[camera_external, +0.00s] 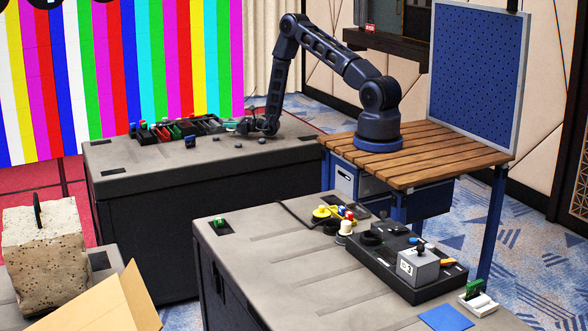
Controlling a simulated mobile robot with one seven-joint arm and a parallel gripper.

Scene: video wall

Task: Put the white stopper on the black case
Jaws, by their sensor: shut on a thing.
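My gripper (262,127) is low over the right part of the far large case (150,160), which has black sides and a worn grey top. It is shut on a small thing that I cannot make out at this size. A cream-white knob-like piece (346,228), possibly the white stopper, stands on the near large case (270,235), far from my gripper. The near case also has black sides and a grey top, so I cannot tell which is the black case.
A row of small coloured items (180,127) and a blue-topped piece (190,141) lie on the far case. A black tray with a grey box (418,265) sits on the near case. A wooden table (440,155) carries my base. The far case's front top is clear.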

